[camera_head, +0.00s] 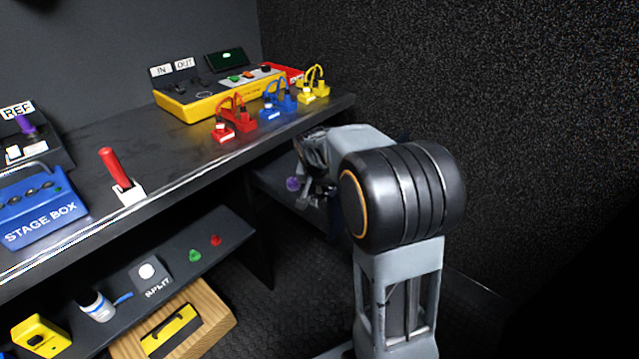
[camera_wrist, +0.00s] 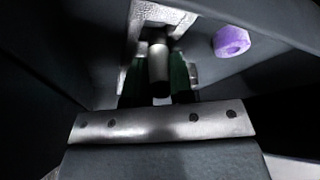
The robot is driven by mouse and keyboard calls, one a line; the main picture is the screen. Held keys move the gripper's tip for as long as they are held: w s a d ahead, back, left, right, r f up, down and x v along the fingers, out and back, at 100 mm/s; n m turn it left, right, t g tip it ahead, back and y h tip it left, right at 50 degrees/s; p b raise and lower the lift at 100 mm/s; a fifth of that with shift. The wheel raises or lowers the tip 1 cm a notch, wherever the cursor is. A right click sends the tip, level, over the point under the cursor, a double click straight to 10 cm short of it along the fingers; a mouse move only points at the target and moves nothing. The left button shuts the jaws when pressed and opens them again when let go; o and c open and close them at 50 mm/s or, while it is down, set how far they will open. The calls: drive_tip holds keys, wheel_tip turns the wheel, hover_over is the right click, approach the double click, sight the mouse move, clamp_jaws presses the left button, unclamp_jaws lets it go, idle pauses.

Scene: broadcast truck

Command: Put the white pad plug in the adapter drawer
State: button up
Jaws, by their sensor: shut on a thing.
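My gripper (camera_head: 312,190) is low beside the right end of the desk, partly hidden by my own arm. In the wrist view its dark green fingers (camera_wrist: 158,82) are shut on a pale grey-white cylinder (camera_wrist: 158,62), which looks like the white pad plug. In the head view the plug cannot be made out. A dark drawer-like box (camera_head: 270,183) sits under the desk's right end, partly hidden by my gripper, and seems to be the adapter drawer. A purple piece (camera_head: 293,184) shows beside my gripper, and in the wrist view (camera_wrist: 231,41) it is right of the plug, apart from it.
The desk (camera_head: 150,135) holds red (camera_head: 236,122), blue (camera_head: 278,100) and yellow (camera_head: 316,85) cabled plugs near its right edge. A blue stage box (camera_head: 40,213) and a red-handled switch (camera_head: 115,170) stand at left. A lower shelf (camera_head: 225,228) holds small items.

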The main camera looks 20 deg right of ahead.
drive_tip(key=o, duration=0.8)
drive_tip(key=shift+f, duration=0.1)
drive_tip(key=shift+o, duration=0.2)
drive_tip(key=shift+r+p, duration=0.3)
drive_tip(key=p+v, duration=0.4)
drive_tip(key=v, duration=0.8)
drive_tip(key=shift+r, duration=0.35)
drive_tip(key=shift+w, duration=0.1)
